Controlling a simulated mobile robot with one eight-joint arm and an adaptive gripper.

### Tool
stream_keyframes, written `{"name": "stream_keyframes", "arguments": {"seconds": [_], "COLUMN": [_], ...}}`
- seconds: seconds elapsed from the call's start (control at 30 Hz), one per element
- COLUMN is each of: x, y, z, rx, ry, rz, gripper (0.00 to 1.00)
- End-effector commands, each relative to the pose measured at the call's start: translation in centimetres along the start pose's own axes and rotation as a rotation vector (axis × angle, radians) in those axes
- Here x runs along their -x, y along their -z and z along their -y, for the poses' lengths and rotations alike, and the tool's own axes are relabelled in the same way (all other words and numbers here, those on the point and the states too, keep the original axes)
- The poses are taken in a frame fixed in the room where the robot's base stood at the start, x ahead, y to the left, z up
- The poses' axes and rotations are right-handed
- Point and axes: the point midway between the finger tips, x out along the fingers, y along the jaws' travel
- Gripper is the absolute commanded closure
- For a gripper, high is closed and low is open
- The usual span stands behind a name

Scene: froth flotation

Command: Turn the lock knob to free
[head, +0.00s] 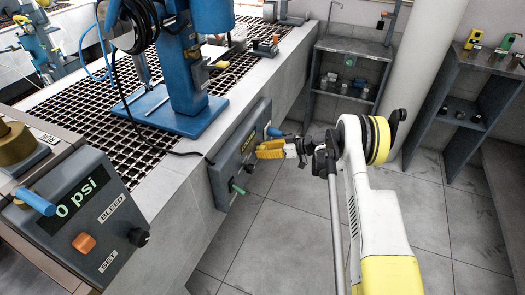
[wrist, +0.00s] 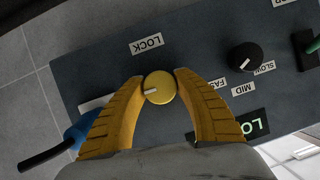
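The lock knob (wrist: 159,87) is a round yellow knob on a dark grey panel (wrist: 110,65). Its white pointer line points left in the wrist view, toward a white label (wrist: 97,103) partly hidden by a finger. The LOCK label (wrist: 147,43) is above the knob there. My gripper (wrist: 159,80) has one yellow finger on each side of the knob, with the tips close against it. In the head view my gripper (head: 262,150) is at the panel (head: 226,172) front and hides the knob.
On the panel are a black speed knob (wrist: 244,57), a partly covered green display (wrist: 255,125), a green handle (head: 238,188) and a blue handle (head: 274,132). A pressure box (head: 75,215) reads 0 psi at left. Open floor (head: 275,235) lies in front.

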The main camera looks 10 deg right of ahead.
Motion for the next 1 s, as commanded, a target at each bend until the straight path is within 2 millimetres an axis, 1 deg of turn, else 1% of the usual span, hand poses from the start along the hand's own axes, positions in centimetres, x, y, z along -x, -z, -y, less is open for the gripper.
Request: {"name": "stream_keyframes", "arguments": {"seconds": [0.27, 0.47, 0.67, 1.0], "x": [0.00, 0.00, 0.02, -0.03], "y": [-0.01, -0.03, -0.01, 0.00], "z": [0.01, 0.01, 0.04, 0.03], "rx": [0.016, 0.087, 0.224, 0.521], "ry": [-0.007, -0.037, -0.094, -0.218], "rz": [0.001, 0.004, 0.007, 0.016], "gripper": [0.95, 0.95, 0.95, 0.95]}}
